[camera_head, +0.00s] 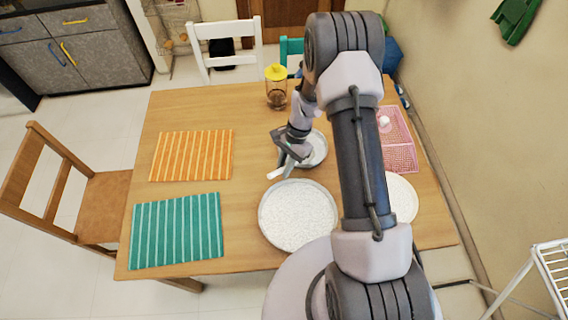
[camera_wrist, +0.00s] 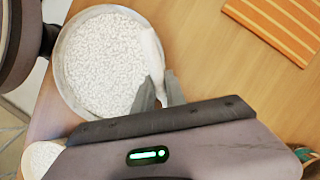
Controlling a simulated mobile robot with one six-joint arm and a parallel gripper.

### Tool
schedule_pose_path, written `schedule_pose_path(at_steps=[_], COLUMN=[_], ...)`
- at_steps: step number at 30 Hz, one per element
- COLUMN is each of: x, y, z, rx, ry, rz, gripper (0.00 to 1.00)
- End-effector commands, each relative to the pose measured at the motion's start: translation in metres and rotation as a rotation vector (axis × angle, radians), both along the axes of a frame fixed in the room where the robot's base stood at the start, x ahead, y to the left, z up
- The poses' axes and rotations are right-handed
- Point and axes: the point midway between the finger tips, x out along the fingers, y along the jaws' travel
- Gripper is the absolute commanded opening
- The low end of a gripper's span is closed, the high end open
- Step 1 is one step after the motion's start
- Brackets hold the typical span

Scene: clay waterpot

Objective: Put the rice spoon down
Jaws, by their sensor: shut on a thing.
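The white rice spoon (camera_wrist: 152,52) is pinched near its lower end between the fingertips of my gripper (camera_wrist: 160,88) in the wrist view. Its far end overlaps the right rim of the round pan of rice (camera_wrist: 98,62). In the head view my gripper (camera_head: 285,160) is over the table (camera_head: 252,120), just beyond the far edge of the rice pan (camera_head: 298,215). The spoon (camera_head: 275,173) shows there as a small white piece at the fingertips. I cannot tell how high above the table it is.
A round dish (camera_head: 318,150) is partly hidden behind my gripper. A white plate (camera_head: 402,198) and pink basket (camera_head: 397,155) are on the right, a yellow-lidded jar (camera_head: 276,95) at the back. Orange (camera_head: 192,155) and green (camera_head: 178,231) striped mats lie left, with bare table between them and the pan.

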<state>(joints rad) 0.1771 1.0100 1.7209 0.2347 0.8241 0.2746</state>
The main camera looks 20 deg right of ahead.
Motion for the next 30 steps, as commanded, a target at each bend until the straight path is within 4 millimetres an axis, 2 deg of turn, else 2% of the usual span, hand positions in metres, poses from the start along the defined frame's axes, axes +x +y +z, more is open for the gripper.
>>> schedule_pose_path(at_steps=[1, 3, 6, 12, 22, 23, 25, 26, 30], x=[0.012, 0.025, 0.033, 0.033, 0.033, 0.033, 0.033, 0.033, 0.033], y=[-0.002, -0.004, -0.005, -0.005, -0.005, -0.005, -0.005, -0.005, -0.005], z=[-0.004, -0.005, -0.008, -0.04, -0.043, -0.043, -0.042, -0.042, -0.042], rx=[-0.001, 0.0, 0.0, 0.0, 0.0, 0.0, 0.0, 0.0, 0.0], ry=[-0.002, 0.0, 0.0, 0.0, 0.0, 0.0, 0.0, 0.0, 0.0], rz=[0.0, 0.0, -0.001, -0.001, -0.001, -0.001, -0.001, -0.001, -0.001], gripper=[0.0, 0.0, 0.0, 0.0, 0.0, 0.2, 0.34, 0.38, 0.38])
